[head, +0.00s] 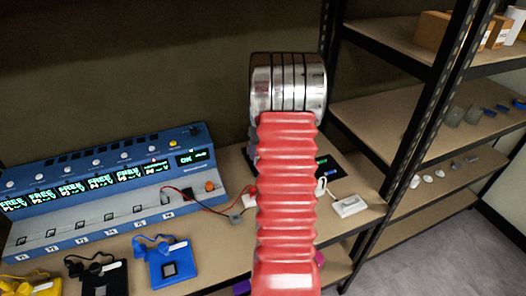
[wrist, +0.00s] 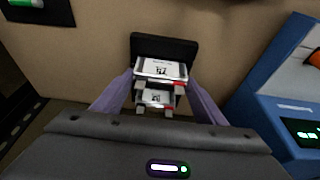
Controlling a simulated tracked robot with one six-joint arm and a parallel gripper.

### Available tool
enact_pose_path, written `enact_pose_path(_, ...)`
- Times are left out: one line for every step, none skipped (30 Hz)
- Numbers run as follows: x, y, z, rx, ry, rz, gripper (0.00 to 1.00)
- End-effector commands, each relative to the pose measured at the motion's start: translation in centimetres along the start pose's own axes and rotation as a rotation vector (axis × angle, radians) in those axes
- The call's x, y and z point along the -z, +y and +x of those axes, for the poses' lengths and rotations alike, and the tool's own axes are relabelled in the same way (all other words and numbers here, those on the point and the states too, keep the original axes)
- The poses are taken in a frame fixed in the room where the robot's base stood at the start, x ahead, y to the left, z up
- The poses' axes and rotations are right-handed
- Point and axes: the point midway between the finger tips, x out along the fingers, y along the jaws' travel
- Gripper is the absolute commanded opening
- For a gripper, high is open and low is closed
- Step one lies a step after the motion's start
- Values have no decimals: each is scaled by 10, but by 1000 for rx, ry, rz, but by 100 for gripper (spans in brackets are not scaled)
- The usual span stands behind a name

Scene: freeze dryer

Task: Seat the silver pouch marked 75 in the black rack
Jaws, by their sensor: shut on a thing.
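In the wrist view my gripper (wrist: 158,98) has two purple fingers closed in around a small silver-and-white pouch (wrist: 148,72). The pouch has a dark printed mark on its face, too small to read surely, and red spots at its right edge. A second, similar pale labelled face (wrist: 155,97) shows just below it; I cannot tell whether it is the same pouch. A black upright slab (wrist: 165,43), perhaps the black rack, stands directly behind the pouch; I cannot tell whether they touch. In the head view my red arm hides the gripper and pouch.
A blue charger station (head: 110,190) with several lit displays stands on the shelf at left; its side shows in the wrist view (wrist: 268,85). Blue (head: 168,262), black and yellow pads lie in front. A white box (head: 348,206) and black shelf posts (head: 425,110) are at right.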

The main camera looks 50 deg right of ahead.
Motion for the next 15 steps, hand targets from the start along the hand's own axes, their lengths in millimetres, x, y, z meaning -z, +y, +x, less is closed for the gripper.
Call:
enact_pose_path(0, 0, 1, 0, 0, 0, 40)
enact_pose_path(0, 0, 1, 0, 0, 0, 40)
enact_pose_path(0, 0, 2, 0, 0, 0, 40)
enact_pose_path(0, 0, 2, 0, 0, 0, 40)
enact_pose_path(0, 0, 2, 0, 0, 0, 40)
enact_pose_path(-1, 0, 3, 0, 1, 0, 40)
enact_pose_path(-1, 0, 3, 0, 1, 0, 40)
enact_pose_path(-1, 0, 4, 0, 1, 0, 40)
enact_pose_path(-1, 0, 4, 0, 1, 0, 40)
enact_pose_path(-1, 0, 5, 0, 1, 0, 40)
enact_pose_path(-1, 0, 5, 0, 1, 0, 40)
enact_pose_path(-1, 0, 6, 0, 1, 0, 40)
enact_pose_path(-2, 0, 6, 0, 1, 0, 40)
enact_pose_path(-2, 0, 6, 0, 0, 0, 40)
enact_pose_path(-2, 0, 7, 0, 0, 0, 40)
